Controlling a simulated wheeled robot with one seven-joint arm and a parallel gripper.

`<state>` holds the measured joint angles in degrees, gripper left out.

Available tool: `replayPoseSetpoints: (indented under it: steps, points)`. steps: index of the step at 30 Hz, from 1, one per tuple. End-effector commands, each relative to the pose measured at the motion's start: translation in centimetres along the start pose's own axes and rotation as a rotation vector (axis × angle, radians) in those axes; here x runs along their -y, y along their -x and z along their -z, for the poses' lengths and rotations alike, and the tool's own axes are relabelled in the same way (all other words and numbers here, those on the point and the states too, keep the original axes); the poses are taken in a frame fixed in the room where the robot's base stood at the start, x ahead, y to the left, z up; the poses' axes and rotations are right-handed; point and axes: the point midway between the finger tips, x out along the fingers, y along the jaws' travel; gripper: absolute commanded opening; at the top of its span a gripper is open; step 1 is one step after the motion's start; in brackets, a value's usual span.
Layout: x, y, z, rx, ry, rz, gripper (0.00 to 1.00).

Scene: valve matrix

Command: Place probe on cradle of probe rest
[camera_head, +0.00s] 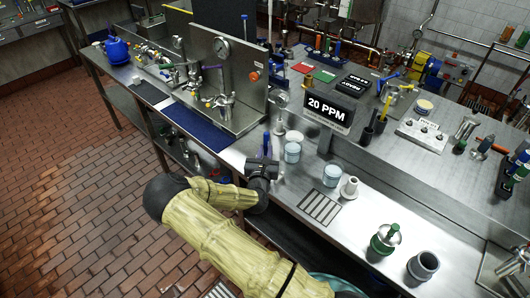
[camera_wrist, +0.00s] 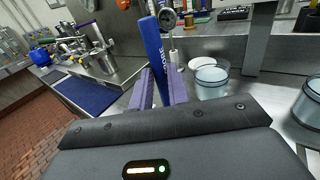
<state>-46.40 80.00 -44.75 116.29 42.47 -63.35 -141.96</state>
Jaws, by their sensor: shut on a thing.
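My gripper (camera_head: 262,163) is over the front edge of the steel bench. In the wrist view its two purple fingers (camera_wrist: 161,80) are shut on the blue probe (camera_wrist: 154,48), a flat lettered bar that points up and tilts slightly left. The probe (camera_head: 265,145) also shows as a small blue piece above my gripper in the head view. A round-headed upright stand (camera_head: 280,100) is behind the probe. It also shows just right of the probe's top in the wrist view (camera_wrist: 168,18). I cannot tell whether it is the probe rest, and I cannot make out a cradle.
A pale-blue jar (camera_head: 292,152) is right of my gripper, with a white dish (camera_head: 294,136) behind it. A second jar (camera_head: 332,175) and a white cone (camera_head: 349,188) stand farther right. The 20 PPM sign (camera_head: 330,109) rises behind. A blue mat (camera_head: 198,123) lies left.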

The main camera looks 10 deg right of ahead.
Motion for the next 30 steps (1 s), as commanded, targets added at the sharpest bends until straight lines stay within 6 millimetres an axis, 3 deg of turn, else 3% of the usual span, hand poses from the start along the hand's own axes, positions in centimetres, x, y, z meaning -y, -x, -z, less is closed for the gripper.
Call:
replayPoseSetpoints:
  steps: [7, 8, 10, 11, 20, 28, 30]
  points:
    - [0.0, 0.0, 0.3, 0.0, 0.0, 0.0, 0.0]
    - [0.0, 0.0, 0.3, 0.0, 0.001, 0.0, 0.23]
    - [0.0, 0.0, 0.3, 0.0, 0.001, 0.0, 0.37]
    - [0.0, 0.0, 0.3, 0.0, 0.001, 0.0, 0.39]
    - [0.0, 0.0, 0.2, 0.0, 0.0, 0.0, 0.39]
    - [0.0, 0.0, -1.4, -0.001, 0.0, 0.001, 0.39]
    - [-0.1, 1.3, -0.5, -0.003, 0.003, -0.002, 0.39]
